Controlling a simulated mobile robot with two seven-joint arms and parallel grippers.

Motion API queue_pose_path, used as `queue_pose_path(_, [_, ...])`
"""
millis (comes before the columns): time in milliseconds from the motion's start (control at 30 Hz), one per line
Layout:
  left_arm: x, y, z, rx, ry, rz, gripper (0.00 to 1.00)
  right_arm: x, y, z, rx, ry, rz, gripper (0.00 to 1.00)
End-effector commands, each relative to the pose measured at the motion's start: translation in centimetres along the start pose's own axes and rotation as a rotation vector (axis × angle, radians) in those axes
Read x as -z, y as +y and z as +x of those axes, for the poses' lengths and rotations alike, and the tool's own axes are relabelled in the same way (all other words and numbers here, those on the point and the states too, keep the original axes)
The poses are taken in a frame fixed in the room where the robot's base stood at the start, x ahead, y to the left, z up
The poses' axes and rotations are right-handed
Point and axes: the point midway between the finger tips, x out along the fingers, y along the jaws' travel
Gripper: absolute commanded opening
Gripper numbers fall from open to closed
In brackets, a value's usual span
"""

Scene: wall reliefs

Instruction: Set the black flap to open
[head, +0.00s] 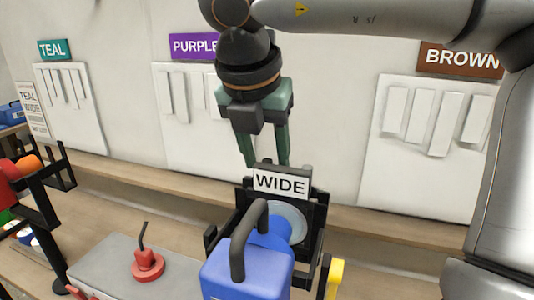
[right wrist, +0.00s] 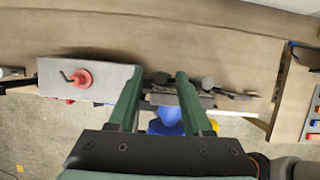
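A black piece that looks like the flap (head: 290,168) stands just behind a white sign reading WIDE (head: 281,183), at the top of a black frame. I cannot tell for certain whether it is the flap, or how far it is open. My right gripper (head: 267,163) hangs above it, pointing down, with its green fingers apart and nothing visible between them. In the right wrist view, the fingers (right wrist: 161,73) are also apart, over the dark frame and a blue part. My left gripper is not in view.
A blue box (head: 245,275) with a black handle (head: 240,245) stands in front of the frame. A grey box (head: 120,265) with a red knob (head: 148,265) is at left. White wall panels stand behind a wooden ledge (head: 340,215). Another black frame (head: 40,205) is far left.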

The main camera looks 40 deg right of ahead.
Motion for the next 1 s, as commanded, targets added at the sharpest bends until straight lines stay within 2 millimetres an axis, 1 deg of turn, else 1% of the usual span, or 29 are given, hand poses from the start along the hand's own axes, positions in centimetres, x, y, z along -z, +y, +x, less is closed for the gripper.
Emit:
queue_pose_path(33, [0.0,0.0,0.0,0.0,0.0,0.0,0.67,0.0,0.0,-0.01,0.0,0.0,0.0,0.45])
queue_pose_path(67, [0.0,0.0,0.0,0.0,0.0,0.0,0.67,-0.01,0.0,-0.01,0.0,0.0,0.0,0.42])
queue_pose_path(433, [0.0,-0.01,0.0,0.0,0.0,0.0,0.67,-0.02,-0.01,-0.02,0.0,0.0,0.0,0.0])
queue_pose_path(1000, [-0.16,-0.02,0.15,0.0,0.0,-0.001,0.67,-0.1,-0.01,0.03,-0.01,-0.001,-0.018,0.0])
